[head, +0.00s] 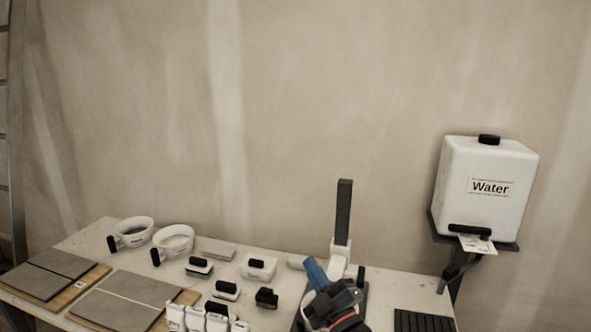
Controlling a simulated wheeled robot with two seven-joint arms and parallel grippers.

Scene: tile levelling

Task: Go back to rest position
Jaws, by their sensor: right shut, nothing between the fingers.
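My right gripper (322,284) is low in the head view, right of centre, above the front part of the table (278,309). It is shut with nothing held. A blue part shows at its upper left end, and its dark wrist with an orange ring comes in from the bottom edge. It hides part of a dark stand (343,212) with a white lower section behind it. My left gripper is not in view.
Grey tiles on boards (118,300) lie at the left. White tubs (173,240) and several small black-handled tools (259,268) stand mid-table. A white water container (486,205) sits on a wall bracket at the right, above a black ribbed mat (424,321).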

